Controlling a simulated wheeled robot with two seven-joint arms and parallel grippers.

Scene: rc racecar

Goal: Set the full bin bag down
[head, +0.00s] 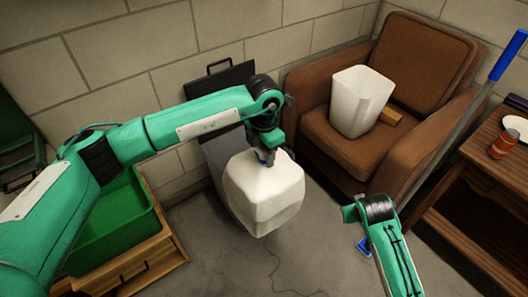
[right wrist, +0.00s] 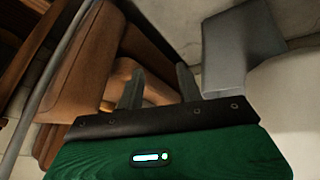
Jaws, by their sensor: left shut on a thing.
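The full bin bag (head: 263,195) is a bulky white bundle in the middle of the head view. My left gripper (head: 267,157) is shut on its top and the bag hangs upright below it. I cannot tell whether its bottom touches the floor. My right gripper (head: 362,244) is low, to the right of the bag and apart from it. In the right wrist view its two fingers (right wrist: 158,86) stand apart with nothing between them. An empty-looking white bin (head: 359,101) stands on the brown armchair's seat.
The brown armchair (head: 350,148) is at the back right. A dark grey object with a handle (head: 219,78) stands behind the bag. A green container in a wooden frame (head: 113,231) is at the left. A wooden table (head: 492,165) holds a red can (head: 503,143). The floor in front (head: 235,268) is clear.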

